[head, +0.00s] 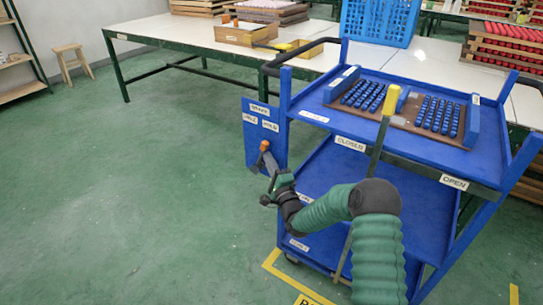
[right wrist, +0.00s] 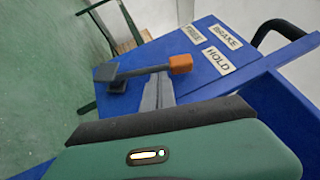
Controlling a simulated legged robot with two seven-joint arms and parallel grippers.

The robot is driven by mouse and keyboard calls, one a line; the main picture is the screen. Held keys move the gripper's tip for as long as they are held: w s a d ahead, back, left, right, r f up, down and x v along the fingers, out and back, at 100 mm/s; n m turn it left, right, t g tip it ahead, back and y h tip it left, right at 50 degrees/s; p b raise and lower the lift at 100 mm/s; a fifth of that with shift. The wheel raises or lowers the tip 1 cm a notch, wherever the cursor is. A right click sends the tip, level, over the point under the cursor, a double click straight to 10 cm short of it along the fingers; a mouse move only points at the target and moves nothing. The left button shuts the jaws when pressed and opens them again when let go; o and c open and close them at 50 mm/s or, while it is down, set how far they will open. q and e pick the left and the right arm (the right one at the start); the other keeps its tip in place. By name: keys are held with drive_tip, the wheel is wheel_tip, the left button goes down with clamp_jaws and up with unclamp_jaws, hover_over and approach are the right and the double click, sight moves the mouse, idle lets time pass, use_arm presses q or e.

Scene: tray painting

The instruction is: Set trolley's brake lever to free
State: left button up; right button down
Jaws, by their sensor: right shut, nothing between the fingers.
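The blue trolley (head: 320,160) stands right of centre in the head view. Its brake plate (head: 252,150) is on the left side, with FREE, BRAKE and HOLD labels. The brake lever has an orange knob (head: 264,146); the knob also shows in the right wrist view (right wrist: 181,64). There its dark bar (right wrist: 140,72) runs roughly toward the HOLD label (right wrist: 218,62), with FREE (right wrist: 193,34) above. My right gripper (head: 271,184) is shut and empty, close beside the lever. Its fingers (right wrist: 158,92) overlap the bar in the right wrist view; contact is unclear. My left gripper is out of view.
A tray with several blue pieces (head: 440,115) lies on the trolley top. A yellow-topped bar (head: 391,101) rises between CLOSED and OPEN labels. White tables (head: 190,35) stand behind.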

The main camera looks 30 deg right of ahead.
sight(251, 148)
drive_tip(key=w+r+n+g+p, duration=0.1)
drive_tip(key=w+g+p, duration=0.1)
drive_tip(key=p, duration=0.2)
drive_tip(key=w+a+n+g+p, duration=0.1)
drive_tip(key=n+g+p, duration=0.1)
drive_tip(key=p, duration=0.2)
drive_tip(key=w+a+r+n+g+p, duration=0.1)
drive_tip(key=w+g+p, duration=0.1)
drive_tip(key=p, duration=0.3)
drive_tip(key=shift+w+a+r+g+y, duration=0.2)
drive_tip(key=shift+w+r+g+y, duration=0.1)
drive_tip(key=shift+r+g+y, duration=0.1)
drive_tip(key=shift+w+f, duration=0.1)
drive_tip(key=shift+f, duration=0.1)
drive_tip(key=shift+w+a, duration=0.15)
drive_tip(key=shift+w, duration=0.1)
drive_tip(key=shift+a, duration=0.1)
drive_tip(key=shift+r+p, duration=0.1)
drive_tip(key=shift+p, duration=0.2)
